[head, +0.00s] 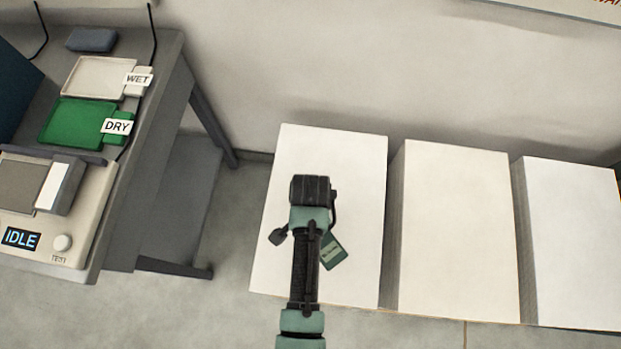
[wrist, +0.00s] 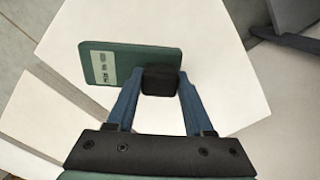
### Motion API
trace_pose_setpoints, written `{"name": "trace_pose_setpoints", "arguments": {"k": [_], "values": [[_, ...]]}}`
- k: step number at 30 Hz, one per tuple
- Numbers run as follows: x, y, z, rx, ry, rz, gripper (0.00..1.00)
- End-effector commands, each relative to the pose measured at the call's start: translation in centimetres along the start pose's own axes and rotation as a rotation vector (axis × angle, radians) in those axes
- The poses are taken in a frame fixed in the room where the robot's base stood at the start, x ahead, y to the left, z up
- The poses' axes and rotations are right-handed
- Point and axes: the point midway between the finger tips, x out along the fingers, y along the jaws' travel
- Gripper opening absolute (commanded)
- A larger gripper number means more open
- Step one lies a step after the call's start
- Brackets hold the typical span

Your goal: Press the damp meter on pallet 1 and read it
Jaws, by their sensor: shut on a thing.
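The damp meter (wrist: 132,62) shows in the wrist view as a flat green plate with a pale label panel and a black block (wrist: 161,80) beside it. My gripper (wrist: 160,85) is shut on the black block. The small dark marks on the panel are too small to read. In the head view the meter's green plate (head: 333,252) sticks out to the right of my arm, over the leftmost white stack (head: 345,150). My arm hides the fingers there. I cannot tell whether the meter touches the stack. No pallet number is visible.
Two more white stacks (head: 457,230) (head: 575,240) stand to the right with narrow gaps. At the left a grey table holds a green DRY tray (head: 75,122), a pale WET tray (head: 95,76) and a tester (head: 85,225) whose screen reads IDLE. Floor is clear between table and stacks.

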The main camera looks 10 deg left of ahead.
Motion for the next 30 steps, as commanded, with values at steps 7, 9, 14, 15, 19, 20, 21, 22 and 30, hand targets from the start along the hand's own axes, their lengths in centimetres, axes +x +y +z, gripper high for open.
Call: {"name": "trace_pose_setpoints", "arguments": {"k": [7,9,14,15,19,20,21,22,30], "values": [[-1.74,-0.02,-0.03,0.0,0.001,0.0,0.0],[-1.65,-0.03,-0.03,0.0,0.001,0.0,0.0],[-1.57,-0.03,-0.04,0.0,0.001,-0.001,0.0],[-1.57,-0.03,-0.04,0.0,0.001,-0.001,0.0],[-1.57,-0.03,-0.04,0.0,0.001,-0.001,0.0],[-1.57,-0.03,-0.04,0.0,0.001,-0.001,0.0],[-1.57,-0.03,-0.04,0.0,0.001,-0.001,0.0],[-1.58,-0.03,-0.04,0.0,0.001,-0.001,0.0],[-1.58,-0.03,-0.04,0.0,0.001,-0.001,0.0]]}}
